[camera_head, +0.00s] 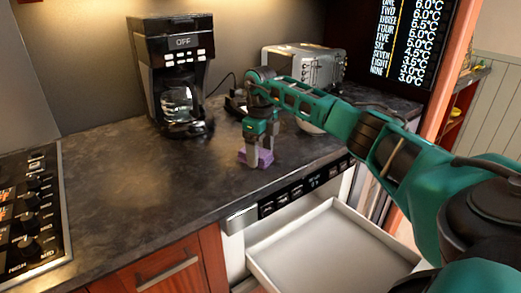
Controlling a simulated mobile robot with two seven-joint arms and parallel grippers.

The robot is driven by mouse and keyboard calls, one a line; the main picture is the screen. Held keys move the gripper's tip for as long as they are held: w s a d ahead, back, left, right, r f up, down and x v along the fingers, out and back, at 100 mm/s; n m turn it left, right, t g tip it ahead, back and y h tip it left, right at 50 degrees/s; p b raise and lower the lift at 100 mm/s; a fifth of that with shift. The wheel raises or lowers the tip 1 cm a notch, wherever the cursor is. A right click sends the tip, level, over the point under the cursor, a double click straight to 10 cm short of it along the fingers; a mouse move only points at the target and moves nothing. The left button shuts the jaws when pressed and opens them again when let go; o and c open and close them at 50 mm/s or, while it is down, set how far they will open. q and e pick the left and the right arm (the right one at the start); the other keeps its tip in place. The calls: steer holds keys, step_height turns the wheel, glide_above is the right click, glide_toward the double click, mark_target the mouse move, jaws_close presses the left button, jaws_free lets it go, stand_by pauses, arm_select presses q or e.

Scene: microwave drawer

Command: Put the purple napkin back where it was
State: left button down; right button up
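The purple napkin (264,160) lies on the dark countertop near its front edge, left of the open drawer's middle. My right gripper (259,155) points down over it, with its two grey fingers apart and the napkin at and between their tips. The fingers hide part of the napkin, and I cannot tell whether they press on it. The microwave drawer (330,248) below the counter is pulled out, and the visible part of its pale inside is empty. My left gripper is not in view.
A black coffee maker (172,70) stands at the back left. A silver toaster (305,66) is behind my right arm. A cooktop (32,210) with knobs is at the far left. The countertop (125,195) between is clear.

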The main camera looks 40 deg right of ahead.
mark_target(260, 153)
steer(key=shift+o, duration=0.5)
step_height(260, 153, up, 12)
steer(key=shift+r+p, duration=0.2)
steer(key=shift+p, duration=0.15)
steer(key=shift+f, duration=0.1)
stand_by(0.4)
